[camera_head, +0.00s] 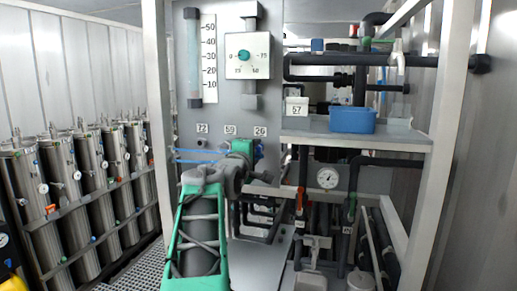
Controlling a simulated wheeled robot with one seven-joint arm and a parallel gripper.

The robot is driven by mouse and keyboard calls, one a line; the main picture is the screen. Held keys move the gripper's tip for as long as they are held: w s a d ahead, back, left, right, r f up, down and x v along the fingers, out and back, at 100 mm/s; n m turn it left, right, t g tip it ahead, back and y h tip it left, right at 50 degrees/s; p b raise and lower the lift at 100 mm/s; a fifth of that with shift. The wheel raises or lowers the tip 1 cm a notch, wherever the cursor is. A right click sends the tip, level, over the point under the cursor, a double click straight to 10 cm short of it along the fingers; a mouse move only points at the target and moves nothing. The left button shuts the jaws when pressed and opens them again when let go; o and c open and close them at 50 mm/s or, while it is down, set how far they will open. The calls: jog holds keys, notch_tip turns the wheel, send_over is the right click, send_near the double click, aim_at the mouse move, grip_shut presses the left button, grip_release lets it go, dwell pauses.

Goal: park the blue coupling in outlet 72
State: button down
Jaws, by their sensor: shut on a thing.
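A grey panel carries the number plates 72 (202,128), 59 (230,131) and 26 (260,132) in a row. Outlet 72 (201,142) is a small fitting under its plate, with nothing seen plugged in it. My gripper (243,150) is at the panel, just below and between plates 59 and 26. It is shut, and my own wrist hides most of what it holds. A small blue part, seemingly the blue coupling (259,152), shows at its right side under plate 26. Thin blue hoses (200,151) run from the left toward the gripper, below outlet 72.
A dial box (248,55) and a level gauge (194,57) sit higher on the panel. A shelf (375,136) with a blue bin (352,120) and pipework stands right. Steel vessels (88,158) line the left. A white post (158,110) stands left of the panel.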

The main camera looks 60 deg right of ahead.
jog(key=shift+a+f, duration=0.1)
jog(key=shift+f, duration=0.05)
jog(key=shift+s+a+b, duration=0.15)
jog(key=shift+a+b, duration=0.5)
jog(key=shift+a, duration=0.3)
jog(key=shift+s+a+b, duration=0.2)
jog(key=shift+a+b, duration=0.4)
jog(key=shift+a, duration=0.4)
jog(key=shift+s+a+b, duration=0.15)
jog(key=shift+a+b, duration=0.5)
jog(key=shift+a, duration=0.3)
jog(key=shift+w, duration=0.1)
jog(key=w+a+f+n+t+y, duration=0.3)
jog(key=w+a+f+n+t, duration=0.15)
jog(key=w+a+f, duration=0.65)
jog(key=w+a+f+n+t+y, duration=0.35)
jog(key=w+a+f+t, duration=0.4)
jog(key=w, duration=0.65)
jog(key=a+f+n+t+y, duration=0.1)
jog(key=a+f+n+y, duration=0.1)
jog(key=a+f, duration=0.4)
jog(key=a+f+n+t+y, duration=0.1)
jog(key=a+f+n+y, duration=0.2)
jog(key=a, duration=1.3)
jog(key=s+a+f+n+t+y, duration=0.1)
jog(key=a+f+n+y, duration=0.2)
jog(key=a+f+y, duration=0.3)
jog(key=a+f, duration=0.4)
jog(key=a, duration=0.2)
